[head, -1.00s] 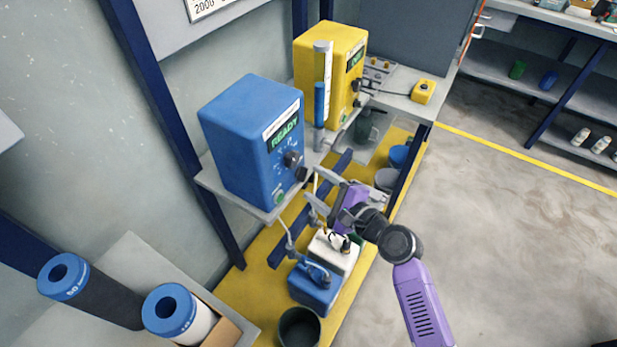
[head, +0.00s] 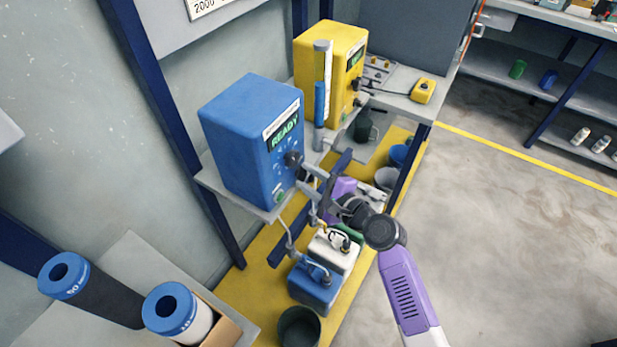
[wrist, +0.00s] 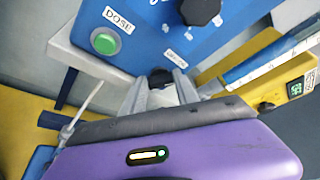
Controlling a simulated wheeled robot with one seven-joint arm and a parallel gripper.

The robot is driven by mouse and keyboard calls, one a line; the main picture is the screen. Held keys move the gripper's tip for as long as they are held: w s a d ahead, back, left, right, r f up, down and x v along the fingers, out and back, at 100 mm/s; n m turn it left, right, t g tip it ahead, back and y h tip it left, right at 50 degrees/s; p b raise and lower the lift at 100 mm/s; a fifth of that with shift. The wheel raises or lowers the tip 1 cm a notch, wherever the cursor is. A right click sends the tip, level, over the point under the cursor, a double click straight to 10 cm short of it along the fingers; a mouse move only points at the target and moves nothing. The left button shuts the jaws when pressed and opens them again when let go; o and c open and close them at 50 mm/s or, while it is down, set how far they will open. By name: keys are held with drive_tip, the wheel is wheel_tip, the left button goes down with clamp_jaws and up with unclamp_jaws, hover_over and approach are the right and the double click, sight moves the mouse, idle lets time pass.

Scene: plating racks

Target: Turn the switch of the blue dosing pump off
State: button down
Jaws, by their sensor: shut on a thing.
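The blue dosing pump (head: 240,145) stands on a grey shelf, and its display (head: 285,133) reads READY in green. Its front has a large black knob (head: 293,159), which also shows in the wrist view (wrist: 200,10), and a green DOSE button (wrist: 104,41). A small black switch (wrist: 160,77) sits low on the front, below a small label too blurred to read. My gripper (wrist: 161,84) reaches the panel with its fingers shut on this switch. In the head view my gripper (head: 304,176) largely hides the switch, and its setting is not clear.
A yellow pump (head: 322,62) stands behind, with a clear-and-blue tube (head: 320,95) between the pumps. Below are a white canister (head: 333,252), a blue canister (head: 315,287) and hoses near my gripper. The floor to the right is free.

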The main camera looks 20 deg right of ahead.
drive_tip(key=shift+f, duration=0.1)
drive_tip(key=f+n+b, duration=0.1)
drive_tip(key=b, duration=0.3)
drive_tip(key=shift+s+n+t, duration=0.1)
drive_tip(key=shift+n+t, duration=0.3)
drive_tip(key=n+t+b, duration=0.1)
drive_tip(key=n+b, duration=0.2)
drive_tip(key=b, duration=0.5)
drive_tip(key=n+t+y+b, duration=0.1)
drive_tip(key=n+b, duration=0.3)
drive_tip(key=b, duration=0.5)
drive_tip(key=f+n+t+b, duration=0.1)
drive_tip(key=n+b, duration=0.3)
drive_tip(key=b, duration=0.5)
drive_tip(key=shift+t, duration=0.5)
drive_tip(key=shift+r+n+b, duration=0.2)
drive_tip(key=shift+n+b, duration=0.1)
drive_tip(key=shift+b, duration=0.2)
drive_tip(key=c, duration=0.9)
unclamp_jaws()
